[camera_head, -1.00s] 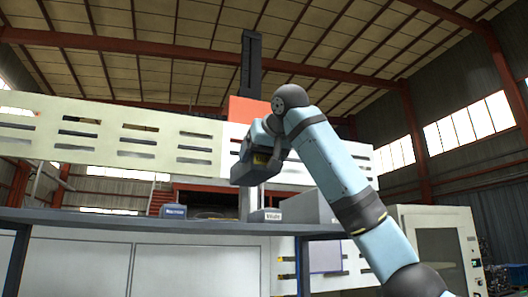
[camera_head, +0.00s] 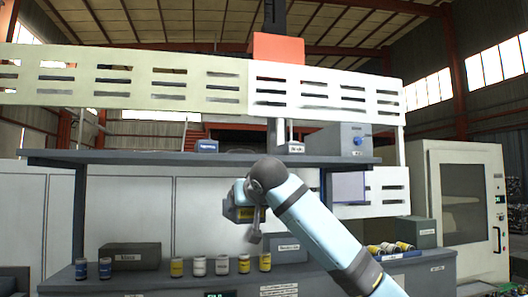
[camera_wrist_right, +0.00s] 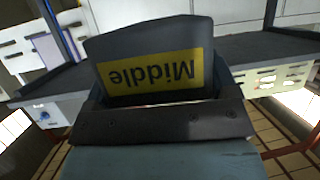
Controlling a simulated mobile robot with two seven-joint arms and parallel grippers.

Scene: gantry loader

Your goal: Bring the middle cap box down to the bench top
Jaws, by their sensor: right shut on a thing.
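The middle cap box (camera_wrist_right: 140,40) is dark grey with a yellow "Middle" label, which reads upside down in the right wrist view. My right gripper (camera_wrist_right: 158,100) is shut on it. In the head view my right gripper (camera_head: 246,205) is in front of the space between shelf and bench, with a bit of yellow label showing; my arm and wrist hide much of the box. The bench top (camera_head: 170,284) lies below it, and the box is held clear above. My left gripper is not in view.
The upper shelf (camera_head: 120,158) bears a blue-labelled box (camera_head: 207,146), a white-labelled box (camera_head: 291,148) and a grey unit (camera_head: 340,139). On the bench stand several cans (camera_head: 199,266), a dark labelled box (camera_head: 130,256) and another box (camera_head: 288,249). More cans (camera_head: 390,248) are at the right.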

